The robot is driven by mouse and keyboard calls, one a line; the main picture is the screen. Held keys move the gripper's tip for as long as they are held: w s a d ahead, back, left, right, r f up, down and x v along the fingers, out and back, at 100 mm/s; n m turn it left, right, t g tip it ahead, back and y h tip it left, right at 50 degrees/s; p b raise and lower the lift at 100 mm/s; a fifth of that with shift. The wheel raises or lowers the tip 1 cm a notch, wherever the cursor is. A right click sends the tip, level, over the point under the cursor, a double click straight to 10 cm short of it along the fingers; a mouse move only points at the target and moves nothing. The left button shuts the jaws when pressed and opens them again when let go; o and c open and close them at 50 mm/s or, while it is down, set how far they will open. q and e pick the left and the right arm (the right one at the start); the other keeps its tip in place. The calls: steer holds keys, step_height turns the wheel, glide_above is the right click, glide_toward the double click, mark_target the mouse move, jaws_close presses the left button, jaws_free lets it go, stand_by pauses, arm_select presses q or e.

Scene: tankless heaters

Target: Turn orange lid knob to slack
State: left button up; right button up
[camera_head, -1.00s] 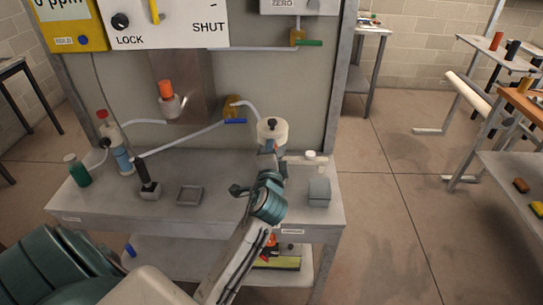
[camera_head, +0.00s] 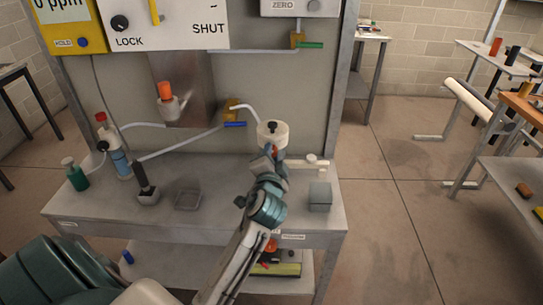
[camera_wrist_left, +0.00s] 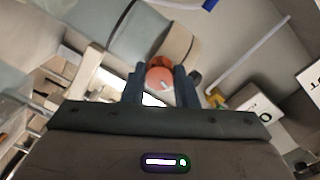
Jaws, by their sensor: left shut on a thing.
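The orange lid knob (camera_wrist_left: 159,77) shows between the two dark fingers of my left gripper (camera_wrist_left: 160,88) in the left wrist view. The fingers are shut on its sides, and a small pale mark shows on its face. In the head view my left gripper (camera_head: 271,160) is at the front of a white canister (camera_head: 272,136) with a black top, at the back of the bench. There the knob is mostly hidden by the gripper; only a hint of orange shows. My right gripper is not in view.
A white side pipe (camera_head: 305,162) and a grey block (camera_head: 320,196) stand right of the arm. A black-handled lever (camera_head: 143,175), grey tray (camera_head: 188,200) and bottles (camera_head: 118,160) are to the left. An orange cap (camera_head: 165,90) is on the wall unit.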

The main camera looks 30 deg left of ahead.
arm_select(q)
steer(key=o, duration=1)
steer(key=shift+s, duration=0.1)
steer(key=b+v, duration=0.2)
steer(key=v, duration=0.8)
steer(key=shift+s+d, duration=0.25)
steer(key=shift+f, duration=0.15)
